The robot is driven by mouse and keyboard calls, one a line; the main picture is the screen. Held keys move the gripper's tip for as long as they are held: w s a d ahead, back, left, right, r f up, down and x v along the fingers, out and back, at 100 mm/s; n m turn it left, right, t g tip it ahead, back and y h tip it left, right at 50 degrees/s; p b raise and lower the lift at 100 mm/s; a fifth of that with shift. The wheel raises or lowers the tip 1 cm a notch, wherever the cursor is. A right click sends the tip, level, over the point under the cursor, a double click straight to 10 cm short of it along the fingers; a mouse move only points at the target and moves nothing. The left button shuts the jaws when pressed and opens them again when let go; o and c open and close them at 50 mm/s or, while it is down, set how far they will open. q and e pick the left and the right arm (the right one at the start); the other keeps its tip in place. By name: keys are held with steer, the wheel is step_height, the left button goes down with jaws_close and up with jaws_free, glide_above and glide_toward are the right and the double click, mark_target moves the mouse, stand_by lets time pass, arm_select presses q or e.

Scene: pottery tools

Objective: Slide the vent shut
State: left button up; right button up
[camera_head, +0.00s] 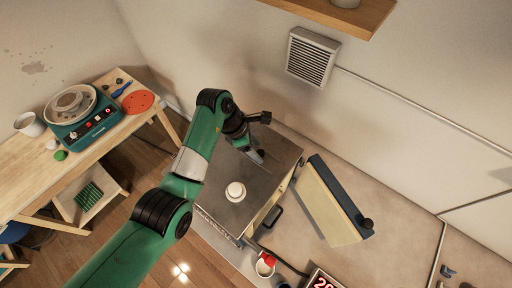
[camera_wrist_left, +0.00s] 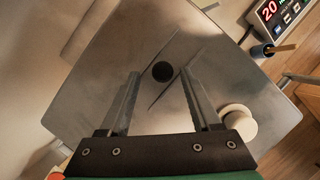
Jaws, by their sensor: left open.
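A grey metal box (camera_head: 220,170) like a kiln stands against the wall, and its flat top also shows in the left wrist view (camera_wrist_left: 95,75). A dark round spot (camera_wrist_left: 162,71), a hole or a knob, lies on that top between two thin parallel lines that look like the vent's slide; I cannot tell how far it is slid. My left gripper (camera_head: 258,156) is low over the far part of the top. In the wrist view its fingers (camera_wrist_left: 160,85) are apart, with the round spot between and just beyond them. Nothing is held. My right gripper is not in view.
A white round piece (camera_head: 235,191) sits on the box top, right of the fingers in the wrist view. A thick cream-and-blue panel (camera_head: 328,205) stands open to the right. A red digital display (camera_head: 324,281) is in front. A louvred grille (camera_head: 312,57) hangs on the wall.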

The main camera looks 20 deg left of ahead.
arm_select(q)
steer(key=p+v, duration=0.4)
steer(key=v, duration=0.7)
steer(key=shift+a+r, duration=0.15)
steer(key=shift+r, duration=0.15)
steer(key=shift+s, duration=0.1)
